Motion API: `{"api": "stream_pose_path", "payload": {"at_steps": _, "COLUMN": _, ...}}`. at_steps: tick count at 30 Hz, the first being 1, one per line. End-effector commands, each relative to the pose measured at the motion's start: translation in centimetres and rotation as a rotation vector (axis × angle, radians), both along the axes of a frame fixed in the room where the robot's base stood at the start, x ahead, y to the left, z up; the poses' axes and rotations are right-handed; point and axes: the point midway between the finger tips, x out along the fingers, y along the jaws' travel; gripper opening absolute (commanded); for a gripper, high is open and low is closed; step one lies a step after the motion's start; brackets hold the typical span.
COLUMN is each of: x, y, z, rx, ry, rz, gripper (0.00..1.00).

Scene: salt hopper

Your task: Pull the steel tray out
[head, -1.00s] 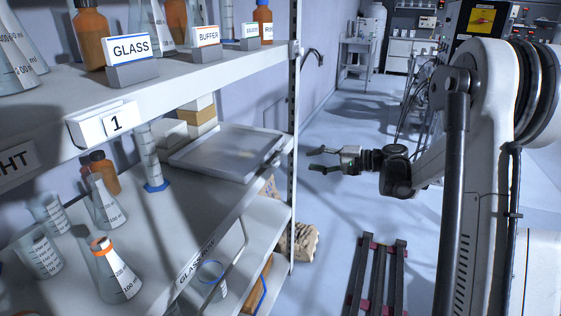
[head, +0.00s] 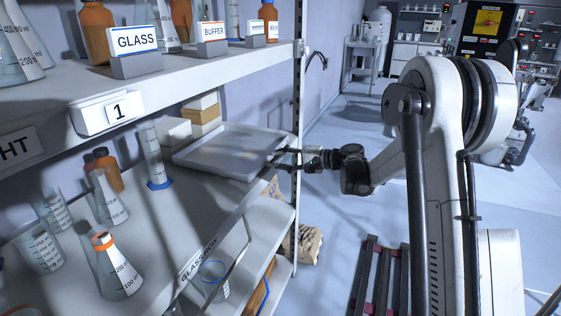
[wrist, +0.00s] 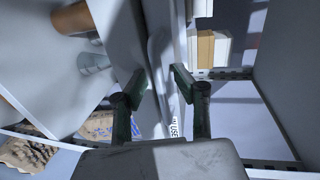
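The steel tray (head: 222,153) is a shallow, empty grey tray lying flat on the middle shelf (head: 190,218), at its right end in the head view. My gripper (head: 284,160) is at the tray's right edge, with one finger above the other. In the wrist view the two fingers of my gripper (wrist: 160,73) stand apart, on either side of the tray's rounded rim (wrist: 158,48). A gap shows between the fingers and the rim, so the gripper looks open. Whether either finger touches the tray is unclear.
Pale boxes (head: 201,110) stand behind the tray. A graduated cylinder (head: 152,157) stands close to its left, with flasks (head: 119,264) further left. The upper shelf (head: 190,65) overhangs. A rack post (head: 297,110) rises beside my gripper. Floor to the right is mostly free.

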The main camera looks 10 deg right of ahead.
Motion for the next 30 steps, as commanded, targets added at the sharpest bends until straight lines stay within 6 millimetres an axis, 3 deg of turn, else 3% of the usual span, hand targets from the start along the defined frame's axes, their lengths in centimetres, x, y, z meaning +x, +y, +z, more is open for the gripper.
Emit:
{"api": "stream_pose_path", "payload": {"at_steps": 7, "x": 0.06, "y": 0.05, "z": 0.00, "rx": 0.000, "ry": 0.000, "rz": 0.000, "gripper": 0.28}}
{"api": "stream_pose_path", "payload": {"at_steps": 14, "x": 0.04, "y": 0.04, "z": 0.00, "rx": 0.000, "ry": 0.000, "rz": 0.000, "gripper": 0.00}}
{"api": "stream_pose_path", "payload": {"at_steps": 30, "x": -0.33, "y": 0.48, "z": -0.02, "rx": 0.000, "ry": 0.000, "rz": 0.011, "gripper": 0.00}}
